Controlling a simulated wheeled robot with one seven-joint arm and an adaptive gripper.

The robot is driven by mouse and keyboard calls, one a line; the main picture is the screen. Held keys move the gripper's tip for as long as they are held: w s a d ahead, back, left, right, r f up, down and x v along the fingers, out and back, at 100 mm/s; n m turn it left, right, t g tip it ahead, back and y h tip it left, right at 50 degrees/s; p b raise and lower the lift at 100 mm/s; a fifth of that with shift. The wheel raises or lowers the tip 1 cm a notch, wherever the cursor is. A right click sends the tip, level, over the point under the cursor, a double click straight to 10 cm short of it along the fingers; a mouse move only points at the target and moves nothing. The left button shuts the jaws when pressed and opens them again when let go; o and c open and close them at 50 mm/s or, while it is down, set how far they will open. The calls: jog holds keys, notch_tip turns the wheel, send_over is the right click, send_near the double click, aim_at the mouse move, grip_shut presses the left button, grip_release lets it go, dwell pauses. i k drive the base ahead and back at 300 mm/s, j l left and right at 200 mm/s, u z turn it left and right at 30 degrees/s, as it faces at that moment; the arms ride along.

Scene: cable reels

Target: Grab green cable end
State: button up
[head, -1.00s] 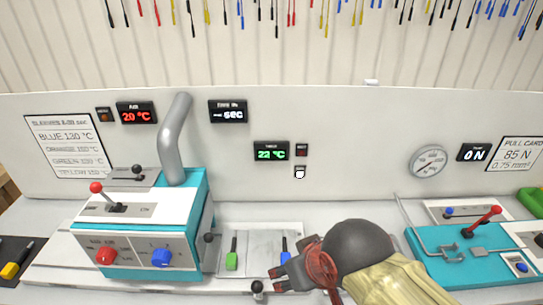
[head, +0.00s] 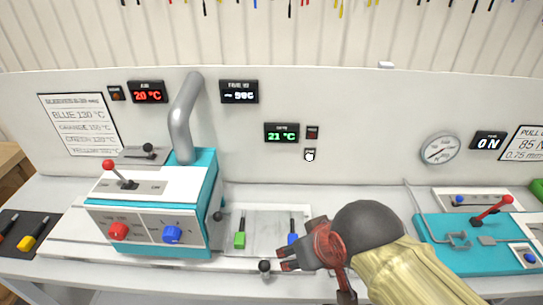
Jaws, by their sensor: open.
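The green cable end (head: 240,239) has a dark lead and lies on the pale tray (head: 265,222) in the middle of the bench. A blue cable end (head: 293,239) lies to its right on the same tray, close to my gripper's left edge in the picture. My gripper (head: 283,260) is open, with its fingers pointing left. It is right of the green end and lower in the picture, apart from it, with nothing seen between its fingers. The gripper's body and my arm hide the tray's right part.
A teal and white heater box (head: 150,215) with a grey pipe stands left of the tray. A teal pull tester (head: 470,240) stands at the right. The back panel (head: 350,110) carries displays.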

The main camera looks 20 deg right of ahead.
aim_at(240, 236)
jog(key=j+z, duration=0.15)
jog(key=z, duration=0.7)
jog(key=k+j+z, duration=0.25)
jog(key=k+z, duration=0.7)
jog(key=k, duration=0.15)
jog(key=k+j, duration=0.2)
jog(key=j, duration=0.2)
jog(key=i, duration=0.05)
